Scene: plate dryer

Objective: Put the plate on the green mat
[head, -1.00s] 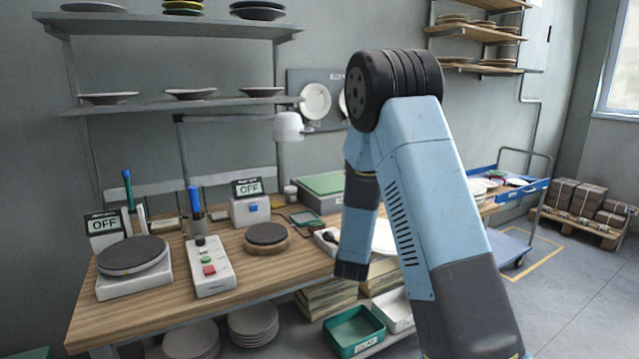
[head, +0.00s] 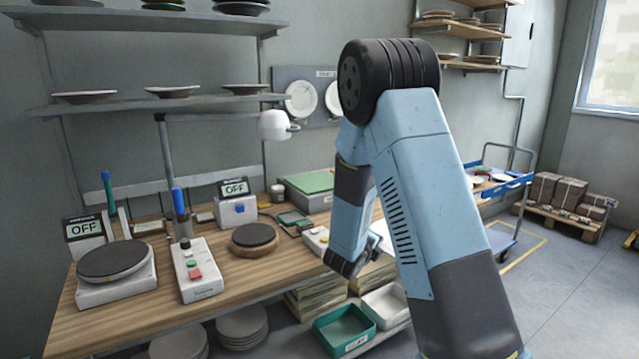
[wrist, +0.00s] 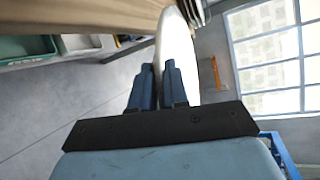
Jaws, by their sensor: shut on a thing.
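A white plate (wrist: 178,45) is gripped near its edge in the wrist view. It stands tilted nearly edge-on beyond the blue fingers of my gripper (wrist: 157,72), which are shut on it. In the head view my arm hides the fingers, and a white sliver that may be the plate shows between the arm links. A flat green surface (head: 316,182), which looks like the green mat, lies on a grey box at the back right of the workbench. The held plate is apart from it.
The wooden workbench (head: 120,322) carries a round dark hotplate-like device (head: 115,262), a button box (head: 196,272) and a dark disc (head: 254,236). A lamp (head: 275,124) overhangs it. A green bin (head: 343,330) sits below. A blue cart (head: 503,187) stands at the right beside open floor.

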